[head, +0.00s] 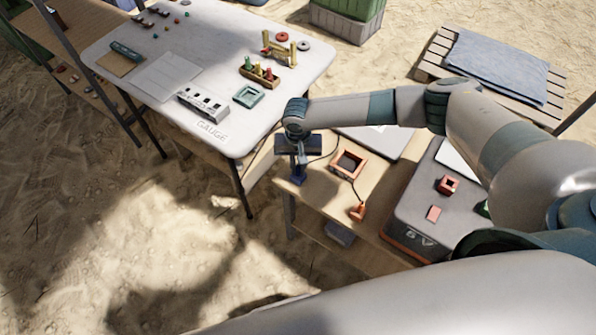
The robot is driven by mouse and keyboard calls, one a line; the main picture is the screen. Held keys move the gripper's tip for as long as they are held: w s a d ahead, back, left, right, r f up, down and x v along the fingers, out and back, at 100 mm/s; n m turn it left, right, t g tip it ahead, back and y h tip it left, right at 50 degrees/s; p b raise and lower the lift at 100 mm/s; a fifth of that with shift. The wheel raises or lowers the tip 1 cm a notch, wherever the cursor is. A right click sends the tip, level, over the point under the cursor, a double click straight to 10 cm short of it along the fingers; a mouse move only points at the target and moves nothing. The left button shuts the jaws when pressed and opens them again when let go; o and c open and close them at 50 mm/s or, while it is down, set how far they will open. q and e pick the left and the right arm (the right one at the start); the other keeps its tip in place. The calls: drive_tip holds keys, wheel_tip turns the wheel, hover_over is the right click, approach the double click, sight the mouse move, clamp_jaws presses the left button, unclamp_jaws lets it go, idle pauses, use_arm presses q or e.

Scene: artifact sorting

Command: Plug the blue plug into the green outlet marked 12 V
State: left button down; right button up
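My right gripper (298,163) points down over the left end of the low wooden table. Its fingers appear shut on the blue plug (299,178), which hangs upright beneath them. A thin dark cable runs from near the plug toward the right. Whether the plug touches the table is unclear. A small green edge (483,209) shows beside my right arm; the rest is hidden. No 12 V mark is visible. My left gripper is out of view.
An orange plug (357,211) lies on the wooden table (318,198), its cable running to an orange square frame (349,163). A white table (150,48) with blocks, a gauge and a teal frame (248,95) stands at the left. A pallet (436,50) lies behind.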

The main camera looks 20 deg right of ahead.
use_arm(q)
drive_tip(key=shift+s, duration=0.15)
use_arm(e)
drive_tip(key=shift+r, duration=0.1)
clamp_jaws()
